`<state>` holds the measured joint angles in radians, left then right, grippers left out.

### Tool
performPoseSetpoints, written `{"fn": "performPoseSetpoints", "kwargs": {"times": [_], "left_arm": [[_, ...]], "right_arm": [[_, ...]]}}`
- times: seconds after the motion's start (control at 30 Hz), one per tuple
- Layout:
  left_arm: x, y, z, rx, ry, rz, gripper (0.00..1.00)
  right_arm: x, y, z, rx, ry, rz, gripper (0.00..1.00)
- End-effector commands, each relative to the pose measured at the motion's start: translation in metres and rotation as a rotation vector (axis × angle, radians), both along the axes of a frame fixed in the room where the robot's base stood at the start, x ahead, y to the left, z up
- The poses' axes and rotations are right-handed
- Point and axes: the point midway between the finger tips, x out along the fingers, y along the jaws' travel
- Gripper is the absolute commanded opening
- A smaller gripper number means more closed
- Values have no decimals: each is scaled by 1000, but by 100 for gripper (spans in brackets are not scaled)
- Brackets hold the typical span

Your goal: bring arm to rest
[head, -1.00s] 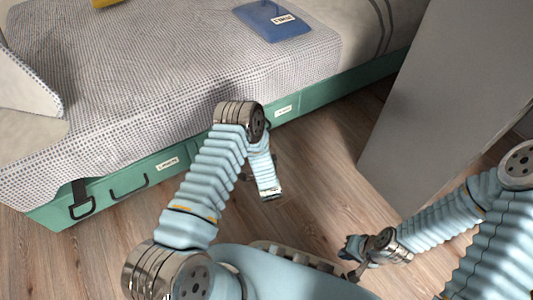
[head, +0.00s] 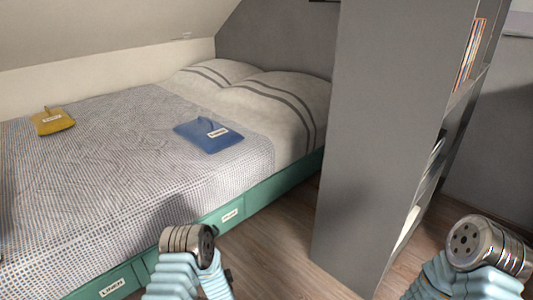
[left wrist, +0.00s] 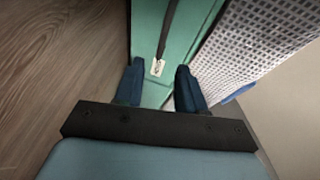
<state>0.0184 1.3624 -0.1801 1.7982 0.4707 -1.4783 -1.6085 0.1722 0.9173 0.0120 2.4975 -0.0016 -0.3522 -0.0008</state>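My left arm shows in the head view as a pale blue ribbed arm with a metal joint at the lower middle, in front of the bed; its gripper is below the frame or hidden there. In the left wrist view my left gripper (left wrist: 160,88) has its two dark blue fingers apart with nothing between them. Beyond them is the green bed base (left wrist: 148,40) with a small white tag. My right arm shows only a metal joint and pale blue links at the lower right of the head view. My right gripper is out of view.
The bed (head: 90,170) carries a blue pouch (head: 222,139) and a yellow pouch (head: 48,124). Its green base has labelled drawers (head: 222,216). A tall grey shelf unit (head: 375,130) stands at the right. Wood floor (head: 275,255) lies open between bed and shelf.

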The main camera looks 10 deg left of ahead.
Motion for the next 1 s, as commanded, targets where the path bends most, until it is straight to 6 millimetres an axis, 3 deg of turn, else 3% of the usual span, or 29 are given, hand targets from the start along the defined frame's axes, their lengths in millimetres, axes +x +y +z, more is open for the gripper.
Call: {"fn": "performPoseSetpoints", "kwargs": {"times": [0.07,0.17,0.33,0.5,0.67,0.7,1.0], "left_arm": [[-7,-4,-7,-116,27,-4,39],[-32,-22,-26,-438,109,10,39],[-125,-82,-44,-1112,377,212,39],[-220,-126,-29,-1468,635,522,39],[-297,-148,2,-1599,826,813,39],[-293,-149,24,-1597,816,800,39],[-294,-152,109,-1591,824,792,39]], "right_arm": [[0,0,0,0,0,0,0],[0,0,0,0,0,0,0],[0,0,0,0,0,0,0],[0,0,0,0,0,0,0],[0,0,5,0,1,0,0],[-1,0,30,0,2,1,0],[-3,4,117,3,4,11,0]]}}
